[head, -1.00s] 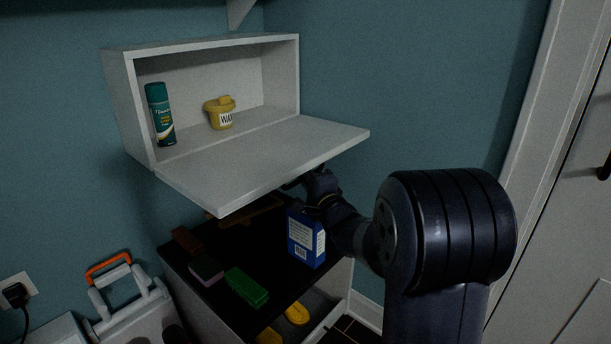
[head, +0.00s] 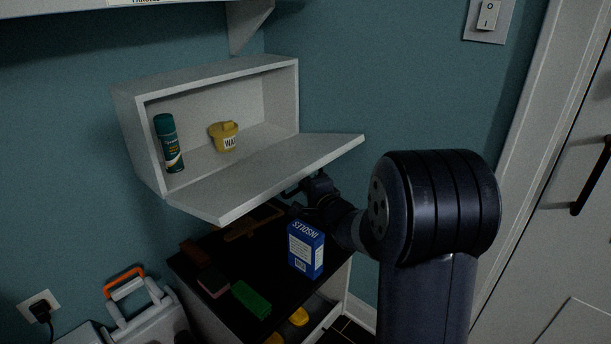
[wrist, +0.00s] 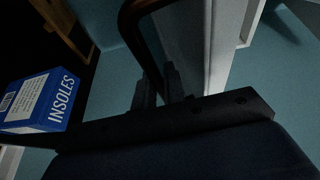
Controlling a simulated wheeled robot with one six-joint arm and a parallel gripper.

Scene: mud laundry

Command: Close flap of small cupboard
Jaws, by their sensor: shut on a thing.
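The small cupboard (head: 136,135) is a pale wall box with its front open, at upper centre left in the head view. Its flap (head: 265,176) juts out from the bottom edge, tilted slightly upward toward its front edge. My gripper (head: 302,188) is just under the flap's outer part, partly hidden. In the wrist view my gripper (wrist: 158,88) is shut on a dark curved handle (wrist: 143,50). A green spray can (head: 168,143) and a yellow wax tub (head: 224,138) stand inside the cupboard.
Below is a dark-topped cabinet (head: 225,265) with a blue insoles box (head: 306,250), also in the wrist view (wrist: 40,102), a green brush (head: 251,300) and other small things. A white door (head: 570,230) is at right.

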